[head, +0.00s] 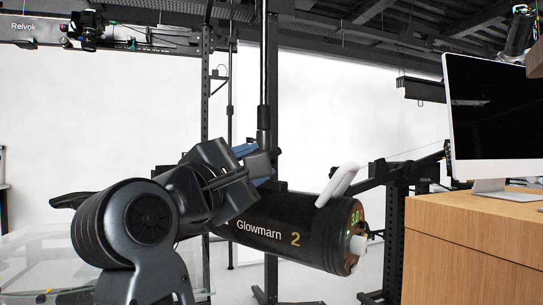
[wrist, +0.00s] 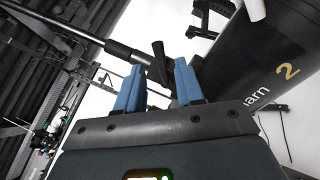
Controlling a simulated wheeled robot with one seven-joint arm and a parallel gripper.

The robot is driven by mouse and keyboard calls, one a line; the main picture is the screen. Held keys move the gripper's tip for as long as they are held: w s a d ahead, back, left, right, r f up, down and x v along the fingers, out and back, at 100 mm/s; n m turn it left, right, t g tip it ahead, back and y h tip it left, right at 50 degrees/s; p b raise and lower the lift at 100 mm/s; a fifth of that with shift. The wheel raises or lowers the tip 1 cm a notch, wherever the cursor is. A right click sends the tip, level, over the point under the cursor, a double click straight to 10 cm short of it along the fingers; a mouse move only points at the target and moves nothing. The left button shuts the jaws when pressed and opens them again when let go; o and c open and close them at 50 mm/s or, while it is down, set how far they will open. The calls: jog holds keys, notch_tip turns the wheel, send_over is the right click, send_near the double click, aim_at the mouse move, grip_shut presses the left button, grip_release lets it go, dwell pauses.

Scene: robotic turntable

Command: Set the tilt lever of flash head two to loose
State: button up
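Flash head two (head: 272,228) is a black cylinder marked "Glowmarn 2", hung on a dark vertical pole. Its side with the "2" also shows at the right of the wrist view (wrist: 270,50). The tilt lever (wrist: 158,52) appears as a short black bar near the pole joint, in line with the gap between my blue fingers. My gripper (wrist: 159,67) is open, with a finger on each side of the lever; I cannot tell whether either touches it. In the head view my gripper (head: 256,164) is just above the flash head's rear, and the lever is hidden or indistinct.
A white handle (head: 338,185) and a lit rear panel (head: 352,222) are at the flash head's right end. A wooden desk (head: 480,245) with a monitor (head: 495,115) stands at the right. A glass-like surface (head: 40,262) lies at lower left. Dark stands rise behind.

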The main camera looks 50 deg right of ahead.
aim_at(272, 156)
jog(key=p+x, duration=0.1)
jog(key=x, duration=0.5)
grip_shut()
dwell(0.3)
